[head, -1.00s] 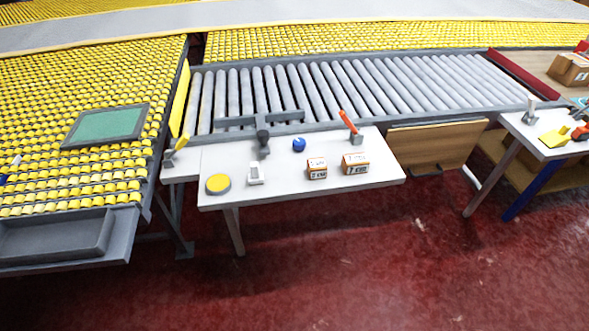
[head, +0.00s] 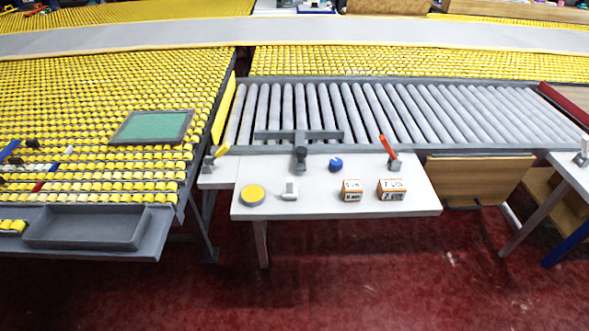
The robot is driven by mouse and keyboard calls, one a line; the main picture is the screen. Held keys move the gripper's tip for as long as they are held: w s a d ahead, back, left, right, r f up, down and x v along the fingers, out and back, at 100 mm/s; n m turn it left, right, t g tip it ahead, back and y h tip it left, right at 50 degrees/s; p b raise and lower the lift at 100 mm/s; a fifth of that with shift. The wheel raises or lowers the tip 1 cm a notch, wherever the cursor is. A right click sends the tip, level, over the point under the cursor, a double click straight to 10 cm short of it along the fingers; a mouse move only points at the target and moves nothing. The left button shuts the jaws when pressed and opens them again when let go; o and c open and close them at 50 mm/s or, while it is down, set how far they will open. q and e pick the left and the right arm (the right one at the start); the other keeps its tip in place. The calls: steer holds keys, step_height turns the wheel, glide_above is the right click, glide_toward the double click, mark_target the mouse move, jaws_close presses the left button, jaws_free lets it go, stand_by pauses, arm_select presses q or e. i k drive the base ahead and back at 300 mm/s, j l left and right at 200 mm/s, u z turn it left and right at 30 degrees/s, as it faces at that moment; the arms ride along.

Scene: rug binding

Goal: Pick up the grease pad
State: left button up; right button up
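What looks like the grease pad, a round yellow disc in a grey rim (head: 253,194), lies flat at the left end of the white table (head: 330,207). A small white block-like item (head: 290,191) stands just right of it. Neither of my grippers shows in the head view, so nothing is seen touching the pad.
The table also holds a blue ball-like item (head: 335,164), two small orange-and-white boxes (head: 351,191) and a red-handled tool (head: 389,152). A roller conveyor (head: 400,110) runs behind it. A grey tray (head: 85,228) is at left. Red floor in front is clear.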

mark_target(290, 193)
steer(key=i+u, duration=0.25)
steer(key=i, duration=0.2)
steer(key=i+l+u, duration=0.3)
steer(key=i, duration=0.15)
steer(key=j, duration=0.1)
